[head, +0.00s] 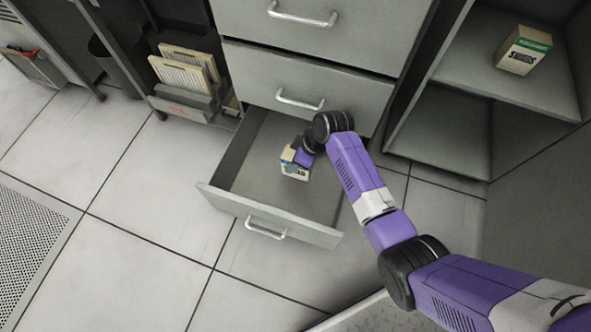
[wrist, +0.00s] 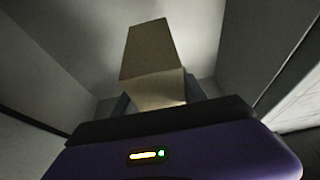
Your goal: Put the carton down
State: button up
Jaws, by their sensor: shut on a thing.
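A small cream carton (head: 291,168) with a dark marking and a blue patch is inside the open bottom drawer (head: 222,200). My gripper (head: 299,157) is shut on the carton, reaching down into the drawer from above. In the wrist view the carton (wrist: 150,55) stands out beyond the fingers, its plain tan faces showing, with a finger at each side of its near end. My gripper's tips (wrist: 158,103) are partly hidden behind the purple gripper body. Whether the carton touches the drawer floor I cannot tell.
A second cream carton with a green top (head: 524,50) stands on the open shelf (head: 470,75) at right. Closed drawers (head: 330,75) rise behind the open one. A holder with cards (head: 185,72) is at left. The drawer floor left of the carton is clear.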

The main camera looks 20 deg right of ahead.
notch_tip(320, 180, down, 10)
jog(key=b, duration=0.5)
jog(key=shift+f, duration=0.1)
jog(key=shift+f+b, duration=0.2)
jog(key=shift+b, duration=0.15)
jog(key=o, duration=1.5)
jog(key=p+v, duration=0.6)
jog(key=v, duration=0.6)
jog(key=shift+r+p, duration=0.2)
jog(key=shift+p, duration=0.2)
jog(key=shift+a, duration=0.15)
